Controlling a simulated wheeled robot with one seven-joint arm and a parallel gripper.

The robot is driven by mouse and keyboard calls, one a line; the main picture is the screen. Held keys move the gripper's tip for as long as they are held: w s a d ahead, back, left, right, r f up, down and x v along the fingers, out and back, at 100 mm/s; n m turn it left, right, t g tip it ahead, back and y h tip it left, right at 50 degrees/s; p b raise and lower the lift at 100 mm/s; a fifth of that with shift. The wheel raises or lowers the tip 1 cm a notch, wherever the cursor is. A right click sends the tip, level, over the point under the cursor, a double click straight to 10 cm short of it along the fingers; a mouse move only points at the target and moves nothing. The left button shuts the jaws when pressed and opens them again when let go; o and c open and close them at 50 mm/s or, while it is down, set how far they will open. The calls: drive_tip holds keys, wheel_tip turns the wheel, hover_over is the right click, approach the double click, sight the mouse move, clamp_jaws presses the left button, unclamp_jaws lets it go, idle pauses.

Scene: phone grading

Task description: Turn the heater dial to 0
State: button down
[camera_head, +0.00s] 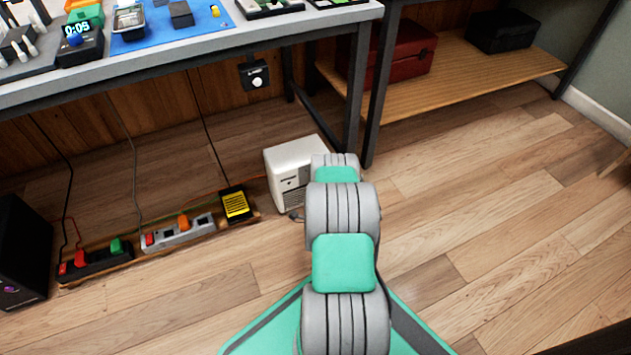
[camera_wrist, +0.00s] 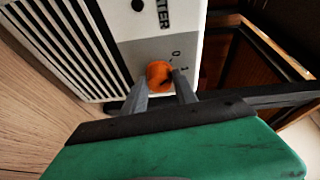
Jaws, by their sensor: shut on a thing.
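The heater (camera_head: 288,170) is a white box on the floor under the bench, with dark vent slots on its front. It fills the upper left of the wrist view (camera_wrist: 126,52). Its orange dial (camera_wrist: 158,73) sits on a grey panel marked 0 and 1, with part of the word "HEATER" above. My gripper (camera_wrist: 166,83) is shut on the dial, one finger on either side. The fingers hide part of the dial, and I cannot tell its exact setting. In the head view my arm hides the gripper and the dial.
The bench (camera_head: 205,47) stands above, with its leg (camera_head: 357,95) close beside the heater. Power strips (camera_head: 180,234) with coloured switches and cables lie to the left. A shelf (camera_head: 470,85) holding a red box (camera_head: 405,50) is at back right. The floor at right is clear.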

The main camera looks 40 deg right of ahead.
drive_tip(key=shift+f+n, duration=0.1)
drive_tip(key=shift+n, duration=0.3)
drive_tip(key=shift+h, duration=0.3)
drive_tip(key=c, duration=1)
unclamp_jaws()
